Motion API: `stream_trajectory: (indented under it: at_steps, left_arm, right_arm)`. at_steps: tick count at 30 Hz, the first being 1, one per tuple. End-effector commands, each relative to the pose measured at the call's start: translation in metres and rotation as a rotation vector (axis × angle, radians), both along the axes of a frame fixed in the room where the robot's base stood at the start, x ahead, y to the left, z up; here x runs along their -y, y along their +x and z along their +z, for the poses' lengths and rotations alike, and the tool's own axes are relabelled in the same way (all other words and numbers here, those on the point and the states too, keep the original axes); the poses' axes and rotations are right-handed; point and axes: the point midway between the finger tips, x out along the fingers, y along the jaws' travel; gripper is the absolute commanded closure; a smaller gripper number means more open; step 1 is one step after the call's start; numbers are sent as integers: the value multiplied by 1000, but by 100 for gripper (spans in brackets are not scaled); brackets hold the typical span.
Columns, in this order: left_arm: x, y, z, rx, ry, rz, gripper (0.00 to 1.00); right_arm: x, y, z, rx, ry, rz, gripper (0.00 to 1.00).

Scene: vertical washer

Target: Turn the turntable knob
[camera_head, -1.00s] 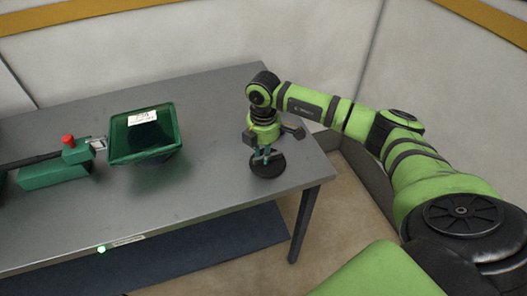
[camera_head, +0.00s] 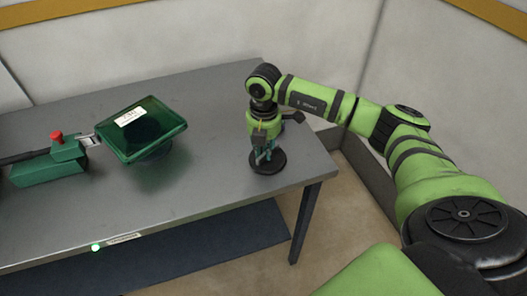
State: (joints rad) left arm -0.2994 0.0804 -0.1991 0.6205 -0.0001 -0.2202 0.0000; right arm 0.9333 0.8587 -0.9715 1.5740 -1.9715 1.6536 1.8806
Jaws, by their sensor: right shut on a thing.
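A dark round turntable knob base (camera_head: 268,161) sits on the grey table near its right end. My right gripper (camera_head: 263,155) points straight down over it, its fingers shut on the knob, which is mostly hidden between them. My left gripper is not in view.
The grey table (camera_head: 210,170) is clear between box and knob. A wall stands behind.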

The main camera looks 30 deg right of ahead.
Motion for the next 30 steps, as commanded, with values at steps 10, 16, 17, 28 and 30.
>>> stream_trajectory:
  at_steps: [10, 16, 17, 28, 30]
  left_arm:
    - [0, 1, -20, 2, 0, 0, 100]
    - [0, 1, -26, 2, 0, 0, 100]
    - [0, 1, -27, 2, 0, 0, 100]
    - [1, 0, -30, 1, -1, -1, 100]
    - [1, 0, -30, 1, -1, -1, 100]
  right_arm:
    - [0, -3, -2, 1, 0, 281, 100]
    - [0, -4, -1, 2, 2, 386, 100]
    - [0, -5, -1, 1, 0, 397, 100]
    - [1, -5, 0, 0, 0, 460, 100]
    - [1, -5, 0, 0, 0, 461, 100]
